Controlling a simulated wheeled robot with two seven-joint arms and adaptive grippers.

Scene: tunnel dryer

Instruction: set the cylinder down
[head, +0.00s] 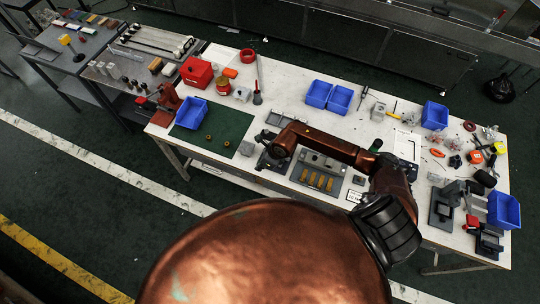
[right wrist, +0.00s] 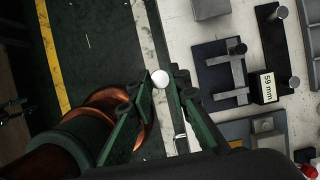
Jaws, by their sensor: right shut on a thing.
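In the right wrist view my right gripper (right wrist: 159,83) is shut on the cylinder. Its two dark green fingers close on it from either side. The cylinder (right wrist: 161,78) shows as a small pale round end between the fingertips, and the rest of it is hidden. Behind it lie the dark floor and the table's front edge, so it is held clear of the objects on the table. In the head view my copper right arm reaches across the front of the table, and the held cylinder cannot be made out there. My left gripper is out of view.
In the head view the long white table (head: 292,92) carries blue bins (head: 503,210), a green mat (head: 237,121) and a red box (head: 196,72).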

